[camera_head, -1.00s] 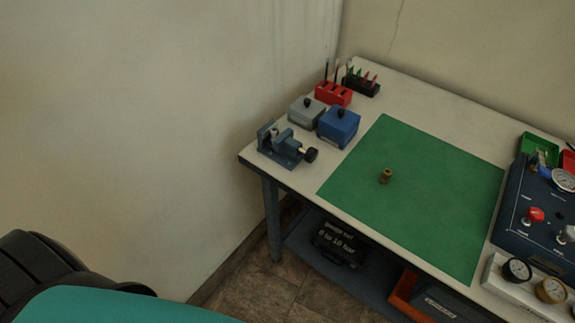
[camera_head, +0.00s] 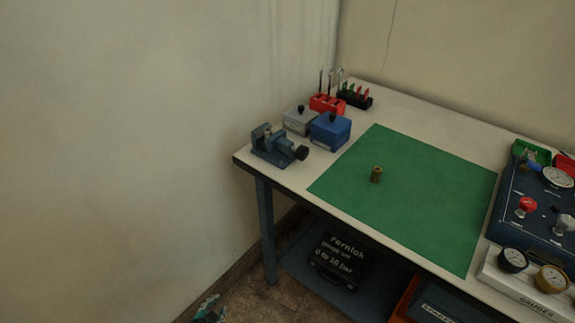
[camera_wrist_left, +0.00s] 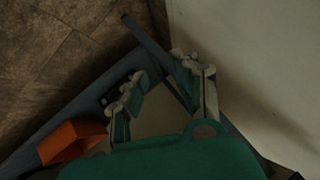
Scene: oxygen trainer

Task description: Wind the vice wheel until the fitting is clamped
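The blue-grey vice (camera_head: 272,147) stands at the left corner of the bench, and its black wheel (camera_head: 301,153) points right. A small brass fitting (camera_head: 376,175) stands upright on the green mat, apart from the vice. My left gripper (camera_head: 207,309) shows only as a tip at the bottom edge of the head view, low beside the bench and far from the vice. In the left wrist view its two fingers (camera_wrist_left: 158,84) are spread with nothing between them. My right gripper is not in view.
A grey box (camera_head: 300,121) and a blue box (camera_head: 330,132) stand behind the vice, with a red tool holder (camera_head: 327,104) beyond. The green mat (camera_head: 420,195) is otherwise clear. A gauge panel (camera_head: 535,210) stands at right. The wall (camera_head: 120,130) runs close along the bench's left side.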

